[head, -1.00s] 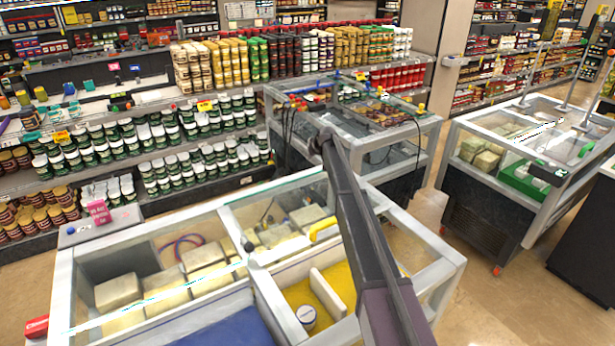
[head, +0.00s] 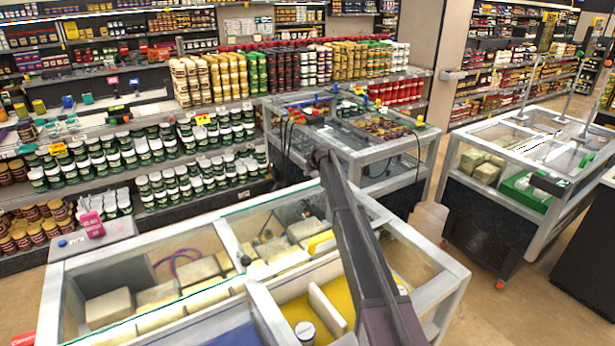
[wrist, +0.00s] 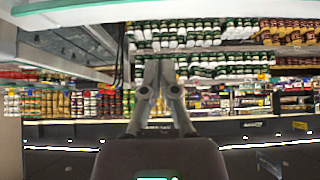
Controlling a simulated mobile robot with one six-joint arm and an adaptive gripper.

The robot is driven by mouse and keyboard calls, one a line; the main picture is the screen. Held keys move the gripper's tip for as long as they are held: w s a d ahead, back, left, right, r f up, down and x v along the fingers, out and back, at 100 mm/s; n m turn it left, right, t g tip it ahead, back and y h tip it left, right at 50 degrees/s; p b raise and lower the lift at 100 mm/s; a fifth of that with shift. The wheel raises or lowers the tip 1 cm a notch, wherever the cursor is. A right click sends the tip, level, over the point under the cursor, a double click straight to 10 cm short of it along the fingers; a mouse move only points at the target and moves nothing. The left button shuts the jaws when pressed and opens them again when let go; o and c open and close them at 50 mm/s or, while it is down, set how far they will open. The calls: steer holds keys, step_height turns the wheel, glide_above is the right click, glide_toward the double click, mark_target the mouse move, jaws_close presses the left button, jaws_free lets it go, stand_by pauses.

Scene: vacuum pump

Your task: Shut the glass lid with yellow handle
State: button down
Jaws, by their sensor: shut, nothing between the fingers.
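The glass lid (head: 278,212) is a pane in a pale frame on the near chest freezer (head: 150,243). Its yellow handle (head: 320,242) shows just left of my arm, which partly hides it. Under the pane, pale blocks show through the glass. In front of the handle is a compartment with a yellow floor (head: 353,296), a white divider and a small jar. My gripper (wrist: 158,66) shows in the wrist view with its fingers together and nothing between them. Contact with the handle cannot be seen.
Another glass-topped freezer (head: 350,135) stands close behind, with a narrow gap. A third freezer (head: 510,165) stands to the right, across clear floor (head: 462,288). Shelves with several rows of jars (head: 190,150) line the back left. A pink box (head: 92,224) sits on the freezer's corner.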

mark_target(304, 187)
steer(key=b+x, duration=0.7)
steer(key=x, duration=0.2)
steer(key=shift+d+f, duration=0.1)
steer(key=shift+f, duration=0.05)
steer(key=s, duration=0.1)
steer(key=s+d, duration=0.1)
steer(key=shift+s+d, duration=0.25)
steer(key=shift+s, duration=0.05)
steer(key=shift+s+d, duration=0.3)
steer(key=shift+s, duration=0.1)
steer(key=s+d, duration=0.5)
steer(key=s, duration=0.3)
steer(key=s+d, duration=0.6)
steer(key=s, duration=0.3)
steer(key=s+d, duration=0.6)
steer(key=s, duration=0.3)
steer(key=shift+d, duration=0.25)
